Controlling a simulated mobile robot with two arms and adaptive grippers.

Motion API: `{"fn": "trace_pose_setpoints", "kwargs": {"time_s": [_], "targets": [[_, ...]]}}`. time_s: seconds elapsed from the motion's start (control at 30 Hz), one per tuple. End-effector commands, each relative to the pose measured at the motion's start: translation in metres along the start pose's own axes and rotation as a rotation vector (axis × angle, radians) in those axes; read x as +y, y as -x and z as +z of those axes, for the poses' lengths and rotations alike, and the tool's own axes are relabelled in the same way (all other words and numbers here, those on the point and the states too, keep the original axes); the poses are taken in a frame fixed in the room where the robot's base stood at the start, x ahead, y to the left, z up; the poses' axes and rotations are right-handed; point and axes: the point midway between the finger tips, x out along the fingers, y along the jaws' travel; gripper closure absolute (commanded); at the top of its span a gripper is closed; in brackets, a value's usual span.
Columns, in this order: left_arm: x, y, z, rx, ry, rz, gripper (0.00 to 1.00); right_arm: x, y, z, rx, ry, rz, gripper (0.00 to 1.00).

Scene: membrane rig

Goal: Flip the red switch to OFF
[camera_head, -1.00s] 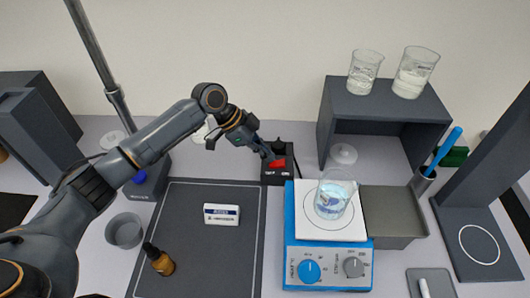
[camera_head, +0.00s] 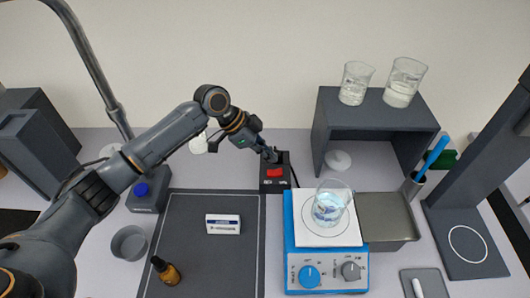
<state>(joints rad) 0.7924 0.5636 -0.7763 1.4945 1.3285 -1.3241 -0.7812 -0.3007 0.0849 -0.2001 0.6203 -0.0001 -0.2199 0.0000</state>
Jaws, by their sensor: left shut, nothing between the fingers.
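The red switch (camera_head: 274,173) sits in a small black box on the bench, behind the blue hotplate stirrer and beside the dark mat. Pale lettering shows on the front of the box (camera_head: 273,184), too small to read. My left gripper (camera_head: 272,156) is shut and empty, its tips at the back part of the box, just behind the red rocker. I cannot tell whether the tips touch it. My right gripper is not in view.
The blue hotplate (camera_head: 327,270) carries a beaker of liquid (camera_head: 328,206) close to the right of the switch box. A grey shelf (camera_head: 320,130) with two beakers on top stands behind it. The dark mat (camera_head: 200,265) holds a small white box (camera_head: 223,224) and a brown bottle (camera_head: 165,270).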

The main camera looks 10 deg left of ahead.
Motion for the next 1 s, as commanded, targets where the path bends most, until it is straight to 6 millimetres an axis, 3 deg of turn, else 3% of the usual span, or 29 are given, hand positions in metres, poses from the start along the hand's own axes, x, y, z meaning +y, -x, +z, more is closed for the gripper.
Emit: {"fn": "trace_pose_setpoints", "kwargs": {"time_s": [0.03, 0.13, 0.5, 0.7, 1.0], "targets": [[0.002, 0.009, -0.011, 0.001, 0.0, 0.001, 1.0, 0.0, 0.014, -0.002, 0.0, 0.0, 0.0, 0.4], [0.0, 0.021, -0.001, 0.0, 0.0, -0.005, 1.0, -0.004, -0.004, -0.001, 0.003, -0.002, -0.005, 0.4], [0.001, 0.09, 0.007, -0.001, 0.001, -0.003, 1.0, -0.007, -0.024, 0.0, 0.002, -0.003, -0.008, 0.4], [0.002, 0.102, 0.007, 0.0, 0.001, -0.001, 1.0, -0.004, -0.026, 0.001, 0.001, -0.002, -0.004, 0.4], [0.002, 0.103, 0.007, 0.0, 0.001, 0.0, 1.0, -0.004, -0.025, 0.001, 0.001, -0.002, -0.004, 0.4]]}}
